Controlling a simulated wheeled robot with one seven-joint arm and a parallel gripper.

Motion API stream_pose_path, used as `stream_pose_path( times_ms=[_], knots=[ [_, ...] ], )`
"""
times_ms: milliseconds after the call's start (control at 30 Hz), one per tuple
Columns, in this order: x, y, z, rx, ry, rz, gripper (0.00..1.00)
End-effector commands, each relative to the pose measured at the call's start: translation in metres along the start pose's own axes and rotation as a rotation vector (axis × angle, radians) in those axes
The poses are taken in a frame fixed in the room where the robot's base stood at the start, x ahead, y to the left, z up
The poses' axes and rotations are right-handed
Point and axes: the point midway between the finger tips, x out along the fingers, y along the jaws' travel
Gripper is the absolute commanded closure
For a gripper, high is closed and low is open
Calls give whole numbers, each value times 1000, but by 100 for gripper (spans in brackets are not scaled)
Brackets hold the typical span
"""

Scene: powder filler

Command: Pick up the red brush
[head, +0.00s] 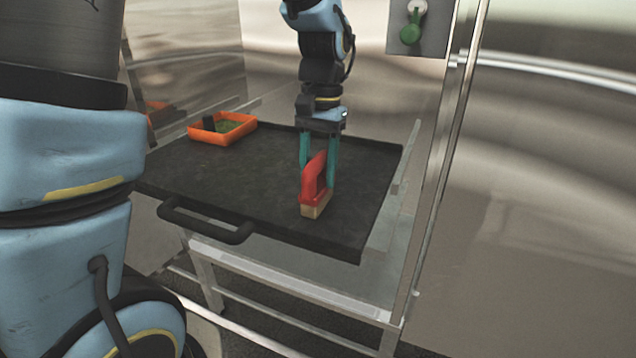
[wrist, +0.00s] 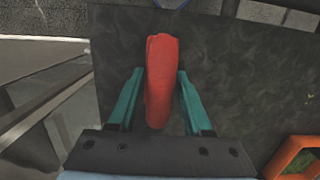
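The red brush (head: 314,182) has a red handle and a tan bristle base, and stands upright on the black tray (head: 263,206) near its front right part. My gripper (head: 319,178) points down over it with its two teal fingers open. In the wrist view, the red handle (wrist: 160,80) lies between the teal fingertips (wrist: 159,74), with a small gap showing on each side. The bristle base is mostly hidden under the handle in the wrist view.
An orange bin (head: 222,127) with green and dark contents stands at the tray's back left. The tray has a black front handle (head: 205,222). A metal wall and post (head: 450,150) rise at the right. The tray's middle is clear.

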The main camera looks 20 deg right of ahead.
Motion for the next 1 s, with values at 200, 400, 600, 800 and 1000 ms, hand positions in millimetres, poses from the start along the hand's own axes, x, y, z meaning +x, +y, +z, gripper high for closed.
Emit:
stream_pose_path(
  times_ms=[200, 400, 600, 800, 1000],
  knots=[
    [0, 0, 0, 0, 0, 0, 82],
    [0, 0, 0, 0, 0, 0, 100],
    [0, 0, 0, 0, 1, 0, 100],
    [-9, 0, 0, 0, 4, 0, 100],
    [-45, 0, 4, 0, 7, 1, 100]
  ],
)
